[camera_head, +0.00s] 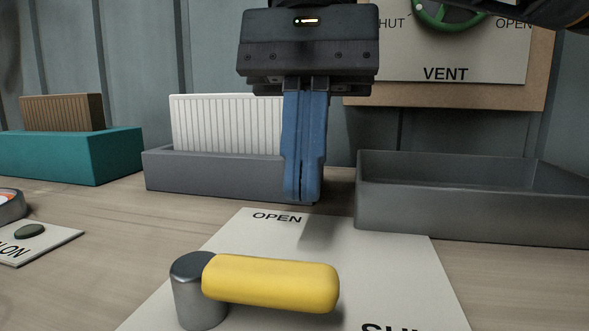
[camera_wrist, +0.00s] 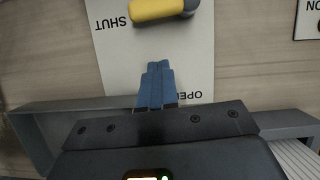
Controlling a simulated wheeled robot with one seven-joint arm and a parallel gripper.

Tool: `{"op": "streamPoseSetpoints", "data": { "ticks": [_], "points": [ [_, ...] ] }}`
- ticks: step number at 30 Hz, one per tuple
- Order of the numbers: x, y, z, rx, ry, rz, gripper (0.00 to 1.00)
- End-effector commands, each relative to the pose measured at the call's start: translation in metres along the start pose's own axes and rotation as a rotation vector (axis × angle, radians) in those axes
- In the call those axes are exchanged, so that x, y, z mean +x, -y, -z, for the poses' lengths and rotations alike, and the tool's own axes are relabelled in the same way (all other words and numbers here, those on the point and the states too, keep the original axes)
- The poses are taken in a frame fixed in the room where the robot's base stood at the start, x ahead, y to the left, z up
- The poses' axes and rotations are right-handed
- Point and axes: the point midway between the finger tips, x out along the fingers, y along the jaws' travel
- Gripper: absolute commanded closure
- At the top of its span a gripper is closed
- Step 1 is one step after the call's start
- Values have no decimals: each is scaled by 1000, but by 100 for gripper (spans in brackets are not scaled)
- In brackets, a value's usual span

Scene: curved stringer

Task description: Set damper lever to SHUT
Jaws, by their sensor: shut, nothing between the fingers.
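The damper lever has a yellow handle (camera_head: 272,283) on a grey metal pivot (camera_head: 198,300), mounted on a pale plate (camera_head: 235,240). The handle points right from the pivot in the head view. OPEN is printed at the plate's far edge and SHUT at the near right, cut off by the frame. In the wrist view the handle (camera_wrist: 157,9) points left toward the SHUT side; its exact alignment with the word is unclear. My gripper (camera_head: 302,198) is shut and empty, pointing down above the OPEN end, apart from the lever. Its blue fingers (camera_wrist: 158,68) also show in the wrist view.
Behind the plate stand a grey bin with white panels (camera_head: 222,176), an empty grey tray (camera_head: 460,213) at right and a teal bin (camera_head: 75,155) at left. A round VENT dial board (camera_head: 455,60) hangs behind. Another labelled plate (camera_head: 50,243) lies at left.

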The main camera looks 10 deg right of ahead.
Motion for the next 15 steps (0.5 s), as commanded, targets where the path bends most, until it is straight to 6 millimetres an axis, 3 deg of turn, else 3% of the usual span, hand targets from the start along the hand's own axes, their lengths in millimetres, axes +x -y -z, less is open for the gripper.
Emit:
{"op": "streamPoseSetpoints", "data": {
  "ticks": [6, 15],
  "points": [
    [15, 0, -25, -3, -1, -1, 100],
    [22, 0, -38, 0, 0, 1, 100]
  ]
}}
